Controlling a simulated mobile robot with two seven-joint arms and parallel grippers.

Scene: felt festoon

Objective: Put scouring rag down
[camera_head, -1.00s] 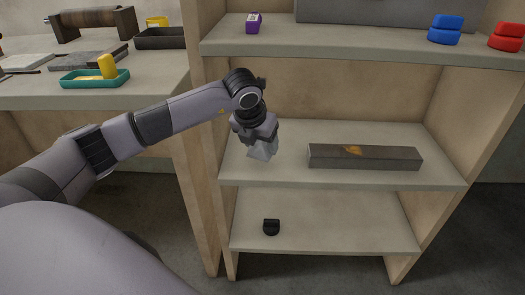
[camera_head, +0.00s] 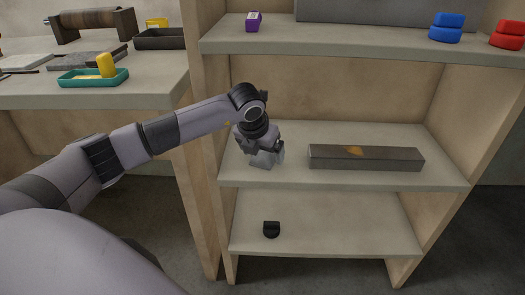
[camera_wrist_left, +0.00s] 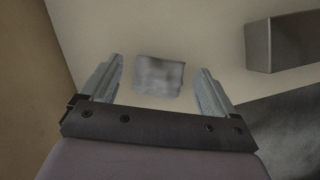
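The scouring rag (camera_wrist_left: 159,76) is a small, crumpled light grey cloth. In the left wrist view it lies on the pale middle shelf (camera_wrist_left: 205,30), between the two fingers with a gap on each side. My left gripper (camera_wrist_left: 160,66) is open and points down over the rag. In the head view my left gripper (camera_head: 267,158) is low over the left part of the middle shelf (camera_head: 295,175), where the rag is hard to tell from the fingers. My right gripper is in neither view.
A long grey bar (camera_head: 365,159) with an orange-brown mark lies on the middle shelf to the right. A small black object (camera_head: 271,229) is on the lower shelf. The top shelf holds a purple item (camera_head: 254,22), blue discs (camera_head: 445,29) and red discs (camera_head: 507,36).

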